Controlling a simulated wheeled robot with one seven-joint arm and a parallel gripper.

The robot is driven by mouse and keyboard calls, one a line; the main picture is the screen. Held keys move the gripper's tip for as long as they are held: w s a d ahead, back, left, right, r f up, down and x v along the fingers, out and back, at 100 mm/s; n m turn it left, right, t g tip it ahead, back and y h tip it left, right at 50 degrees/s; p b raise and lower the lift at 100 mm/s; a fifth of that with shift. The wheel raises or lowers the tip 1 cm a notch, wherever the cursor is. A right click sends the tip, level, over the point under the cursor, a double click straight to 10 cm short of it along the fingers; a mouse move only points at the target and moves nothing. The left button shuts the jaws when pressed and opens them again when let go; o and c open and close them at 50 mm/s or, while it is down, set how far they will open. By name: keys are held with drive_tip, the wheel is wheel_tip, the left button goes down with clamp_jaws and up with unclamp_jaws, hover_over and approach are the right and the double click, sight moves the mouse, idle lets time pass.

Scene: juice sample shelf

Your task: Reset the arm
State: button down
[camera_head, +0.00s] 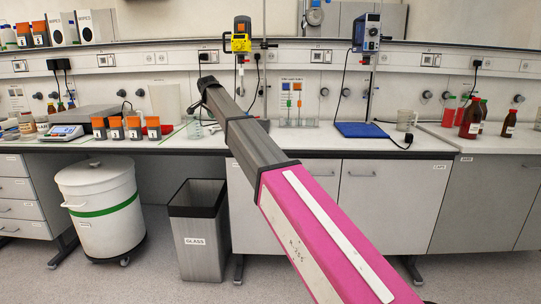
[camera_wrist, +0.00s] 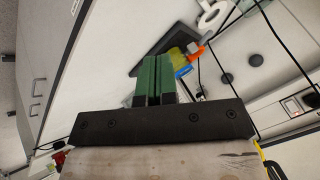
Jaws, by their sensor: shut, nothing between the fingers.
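My gripper (camera_wrist: 154,64) shows in the wrist view as two green fingers side by side, pressed together with nothing between them. They extend from a dark mounting plate. Beyond the fingertips are the white bench top and a small yellow, blue and orange item by a dark flat base; they look apart from the fingers, though the distance is hard to judge. In the head view my arm reaches from the lower right up over the bench, and I cannot make out the fingers there.
A white bin (camera_head: 100,190) and a GLASS bin (camera_head: 202,250) stand on the floor. Cables hang along the wall.

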drive_tip(key=s+d+f+n+g, duration=0.1)
drive_tip(key=s+d+f, duration=0.4)
drive_tip(key=d+f, duration=0.5)
drive_tip(key=s+d+f+n+g+h, duration=0.15)
drive_tip(key=s+d+f, duration=0.35)
drive_tip(key=d+f, duration=0.55)
drive_tip(key=s+d+f+n+g, duration=0.15)
drive_tip(key=s+d+f, duration=0.35)
drive_tip(key=d+f, duration=0.5)
drive_tip(key=s+d+f+n+g, duration=0.1)
drive_tip(key=s+d+f, duration=0.4)
drive_tip(key=s, duration=0.4)
drive_tip(key=s+d+f+n+g, duration=0.1)
drive_tip(key=s+d+f, duration=0.4)
drive_tip(key=s+f, duration=0.2)
drive_tip(key=s+d+f+n+g, duration=0.1)
drive_tip(key=s+d+f, duration=0.4)
drive_tip(key=s, duration=0.6)
wheel_tip(320, 180, down, 2)
drive_tip(key=shift+s+d+f+n+g, duration=0.1)
drive_tip(key=shift+s+d+n+g, duration=0.1)
drive_tip(key=shift+d+n+g, duration=0.1)
